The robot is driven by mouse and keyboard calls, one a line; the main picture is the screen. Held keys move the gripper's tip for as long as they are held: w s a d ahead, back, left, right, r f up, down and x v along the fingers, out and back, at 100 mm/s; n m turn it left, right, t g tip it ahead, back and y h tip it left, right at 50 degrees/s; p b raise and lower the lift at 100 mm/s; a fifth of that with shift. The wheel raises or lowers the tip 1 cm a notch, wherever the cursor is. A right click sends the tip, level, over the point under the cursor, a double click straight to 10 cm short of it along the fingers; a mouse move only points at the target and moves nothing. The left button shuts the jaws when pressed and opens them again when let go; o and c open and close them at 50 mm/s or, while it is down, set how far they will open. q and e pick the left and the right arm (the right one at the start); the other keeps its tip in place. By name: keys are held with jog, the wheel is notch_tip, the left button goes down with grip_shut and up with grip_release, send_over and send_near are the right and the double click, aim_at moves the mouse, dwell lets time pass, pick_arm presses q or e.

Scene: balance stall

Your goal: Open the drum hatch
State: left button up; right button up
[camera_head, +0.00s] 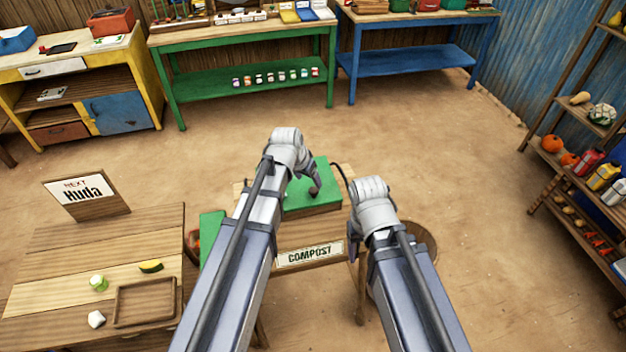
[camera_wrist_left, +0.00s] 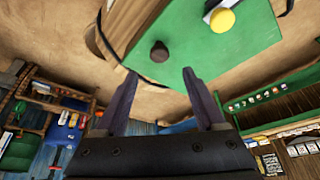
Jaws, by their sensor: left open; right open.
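The green hatch panel (camera_head: 322,200) lies on the wooden stand with the COMPOST sign (camera_head: 310,254). It also shows in the left wrist view (camera_wrist_left: 185,62), with a dark round knob (camera_wrist_left: 159,51) and a yellow round piece (camera_wrist_left: 222,20) on it. My left gripper (camera_head: 314,189) is over the hatch. In the left wrist view its two fingers (camera_wrist_left: 163,88) are apart and empty, with the knob beyond the gap between them. My right gripper (camera_head: 368,190) is right of the hatch, its fingers mostly hidden behind its wrist.
A green panel (camera_head: 212,238) stands beside my left arm. A round basket-like container (camera_head: 425,240) is partly behind my right arm. Shelves (camera_head: 560,185) line the right; open floor lies beyond.

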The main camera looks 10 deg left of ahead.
aim_at(314, 190)
pick_arm(q)
jog(key=b+x, duration=0.7)
jog(key=x, duration=0.1)
jog(key=shift+s, duration=0.1)
jog(key=shift+c, duration=0.4)
grip_shut()
dwell(0.3)
dwell(0.8)
